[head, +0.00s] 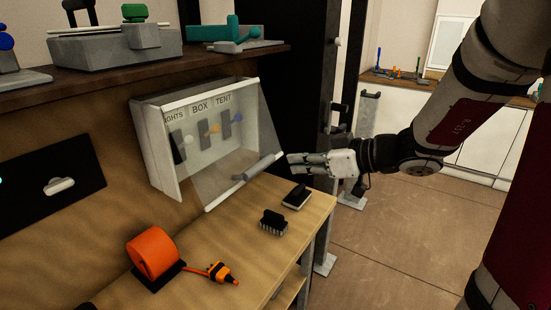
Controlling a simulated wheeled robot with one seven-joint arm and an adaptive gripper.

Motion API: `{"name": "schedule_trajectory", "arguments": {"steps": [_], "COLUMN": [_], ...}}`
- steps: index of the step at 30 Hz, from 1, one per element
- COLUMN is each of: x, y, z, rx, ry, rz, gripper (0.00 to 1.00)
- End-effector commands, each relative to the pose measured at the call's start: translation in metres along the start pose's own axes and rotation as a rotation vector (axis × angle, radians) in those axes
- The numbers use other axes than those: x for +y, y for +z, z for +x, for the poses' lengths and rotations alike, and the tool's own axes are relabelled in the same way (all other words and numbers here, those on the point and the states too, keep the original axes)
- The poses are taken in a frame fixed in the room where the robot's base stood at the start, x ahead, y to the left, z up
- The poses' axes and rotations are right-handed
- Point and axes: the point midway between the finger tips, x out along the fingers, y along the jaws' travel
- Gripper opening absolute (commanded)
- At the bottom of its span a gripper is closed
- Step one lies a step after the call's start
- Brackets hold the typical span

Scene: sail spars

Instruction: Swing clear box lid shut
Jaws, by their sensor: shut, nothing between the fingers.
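The clear box is a white wall box (163,163) labelled LIGHTS, BOX and TENT, mounted above the bench at the left of centre. Its transparent lid (225,178) stands ajar, slanting outward from the top edge, with its lower edge away from the box. A grey bar handle (257,167) is on the lid's lower front. Switches with white, orange and blue knobs (213,128) show through the lid. My gripper (290,163) is just right of the handle, pointing left, shut and empty. A small gap appears between its fingertips and the handle, though depth is hard to judge.
A dark shelf (130,73) with grey and green tools runs above the box. Open floor (400,245) lies to the right.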

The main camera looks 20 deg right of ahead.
Motion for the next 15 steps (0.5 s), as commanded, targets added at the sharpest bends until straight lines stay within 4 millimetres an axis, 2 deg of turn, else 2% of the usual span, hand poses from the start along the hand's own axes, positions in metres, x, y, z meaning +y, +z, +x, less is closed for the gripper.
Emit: {"name": "schedule_trajectory", "arguments": {"steps": [15], "x": [-0.001], "y": [0.001], "z": [0.052], "rx": [-0.001], "ry": [-0.005], "rz": [-0.002], "gripper": [0.0]}}
